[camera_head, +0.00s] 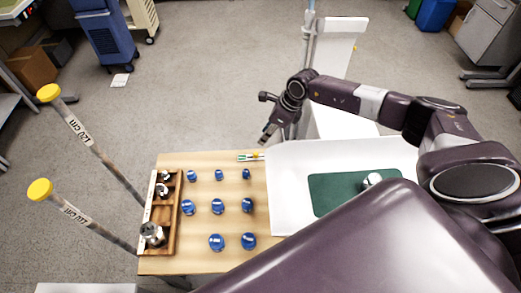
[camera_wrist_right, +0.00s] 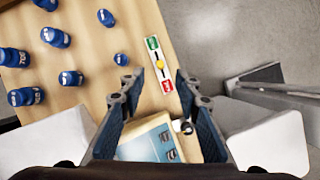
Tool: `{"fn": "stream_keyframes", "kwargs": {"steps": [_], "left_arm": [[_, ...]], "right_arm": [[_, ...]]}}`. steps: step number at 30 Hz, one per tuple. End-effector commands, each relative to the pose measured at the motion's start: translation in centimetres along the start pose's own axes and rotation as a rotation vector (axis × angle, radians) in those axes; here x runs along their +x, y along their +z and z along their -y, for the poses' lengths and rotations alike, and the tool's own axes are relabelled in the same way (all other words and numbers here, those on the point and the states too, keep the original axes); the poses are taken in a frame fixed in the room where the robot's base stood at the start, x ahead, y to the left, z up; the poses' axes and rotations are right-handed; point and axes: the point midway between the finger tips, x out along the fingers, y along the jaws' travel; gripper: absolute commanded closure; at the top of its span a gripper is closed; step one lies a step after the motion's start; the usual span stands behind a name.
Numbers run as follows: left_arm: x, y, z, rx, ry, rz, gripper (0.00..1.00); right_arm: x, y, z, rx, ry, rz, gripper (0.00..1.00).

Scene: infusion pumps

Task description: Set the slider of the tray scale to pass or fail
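The slider (camera_wrist_right: 160,66) is a small strip with a green end, a red end and a yellow knob (camera_wrist_right: 160,65). The knob sits about midway between the two ends in the right wrist view. In the head view the slider (camera_head: 249,157) lies at the table's far right edge, beside the white tray (camera_head: 290,165). My right gripper (camera_head: 267,134) hovers near it. In the right wrist view the fingers of the right gripper (camera_wrist_right: 159,84) are apart and empty, with the slider beyond and between the tips. My left gripper is not in view.
Several blue weights (camera_head: 217,206) stand on the wooden table (camera_head: 210,165). A wooden box (camera_head: 172,215) with metal weights is at its left. A green mat (camera_head: 335,195) with a pale round object lies in the tray. Two yellow-capped posts (camera_head: 85,145) rise at left.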

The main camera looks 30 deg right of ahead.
Motion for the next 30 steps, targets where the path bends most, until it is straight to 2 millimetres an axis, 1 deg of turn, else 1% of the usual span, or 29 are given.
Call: {"fn": "stream_keyframes", "kwargs": {"steps": [1, 7, 11, 14, 17, 21, 27, 30], "left_arm": [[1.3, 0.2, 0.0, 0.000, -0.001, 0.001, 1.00], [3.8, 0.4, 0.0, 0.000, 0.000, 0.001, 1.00], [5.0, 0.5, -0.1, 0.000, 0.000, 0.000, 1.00], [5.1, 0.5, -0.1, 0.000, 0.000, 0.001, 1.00], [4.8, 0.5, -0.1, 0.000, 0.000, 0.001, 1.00], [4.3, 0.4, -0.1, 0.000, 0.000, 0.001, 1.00], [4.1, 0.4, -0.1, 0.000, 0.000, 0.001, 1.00], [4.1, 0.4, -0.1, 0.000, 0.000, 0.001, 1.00]], "right_arm": [[1.2, -0.5, 0.0, 0.000, 0.001, 0.000, 0.69], [3.5, -1.4, 0.0, 0.000, 0.000, 0.000, 0.69], [4.6, -1.9, 0.0, 0.000, 0.000, 0.000, 0.69], [4.9, -1.9, 0.0, 0.000, 0.000, 0.001, 0.69], [5.5, -1.9, 0.0, 0.002, 0.001, 0.000, 0.69], [7.3, -1.8, -0.1, 0.001, 0.003, -0.001, 0.69], [10.3, -1.8, -0.1, 0.001, 0.001, 0.000, 0.69], [11.3, -1.9, 0.0, 0.001, 0.001, 0.000, 0.69]]}}
